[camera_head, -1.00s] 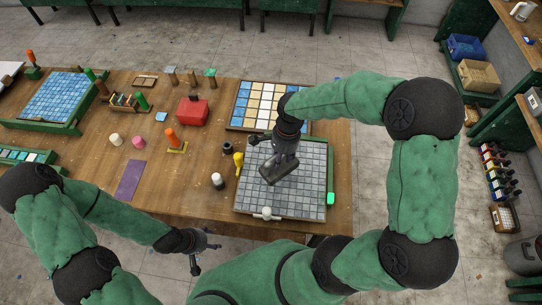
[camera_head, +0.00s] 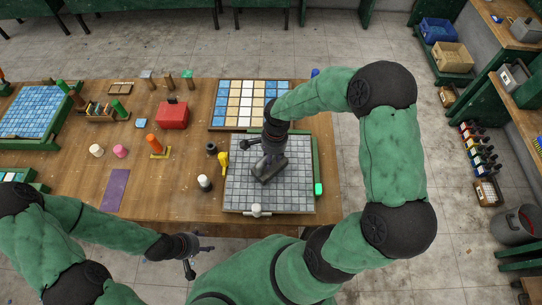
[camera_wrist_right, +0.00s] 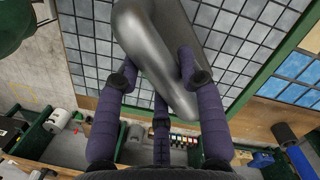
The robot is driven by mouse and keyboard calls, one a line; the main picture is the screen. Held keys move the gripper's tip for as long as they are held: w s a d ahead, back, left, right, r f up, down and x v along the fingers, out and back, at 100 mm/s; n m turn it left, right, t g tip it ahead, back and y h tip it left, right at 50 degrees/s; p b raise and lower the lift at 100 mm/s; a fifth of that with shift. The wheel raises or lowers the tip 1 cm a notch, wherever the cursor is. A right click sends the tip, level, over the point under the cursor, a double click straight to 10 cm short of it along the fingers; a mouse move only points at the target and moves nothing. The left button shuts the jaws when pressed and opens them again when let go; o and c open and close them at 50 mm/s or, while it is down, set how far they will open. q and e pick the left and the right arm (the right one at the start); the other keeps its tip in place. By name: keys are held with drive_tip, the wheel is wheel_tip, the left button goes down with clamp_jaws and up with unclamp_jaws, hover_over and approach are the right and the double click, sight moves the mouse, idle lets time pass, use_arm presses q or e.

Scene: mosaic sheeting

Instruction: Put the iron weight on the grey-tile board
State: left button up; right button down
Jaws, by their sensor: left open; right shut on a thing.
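The iron weight (camera_head: 269,170) is a dark grey metal block over the middle of the grey-tile board (camera_head: 295,190). I cannot tell whether its underside touches the tiles. My right gripper (camera_head: 270,152) points down and is shut on the weight's upper part. In the right wrist view the smooth grey weight (camera_wrist_right: 150,45) sits between the purple-padded fingers, with the grey tiles (camera_wrist_right: 235,35) behind it. My left gripper (camera_head: 197,254) is open and empty, off the table's front edge.
A blue, white and tan tile board (camera_head: 222,112) lies behind. A yellow tool (camera_head: 223,160), a black cup (camera_head: 211,149) and a white-topped bottle (camera_head: 205,182) stand left of the grey board. A red box (camera_head: 172,116) is farther left. A purple strip (camera_head: 116,188) lies flat.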

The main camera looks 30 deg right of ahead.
drive_tip(key=shift+w, duration=0.1)
drive_tip(key=c, duration=0.8)
unclamp_jaws()
drive_tip(key=shift+f, duration=0.1)
drive_tip(key=shift+r, duration=0.5)
drive_tip(key=r, duration=0.3)
drive_tip(key=d+r, duration=0.1)
drive_tip(key=r, duration=0.7)
drive_tip(key=shift+d+r+p, duration=0.1)
drive_tip(key=shift+d+p, duration=0.1)
drive_tip(key=shift+p, duration=0.15)
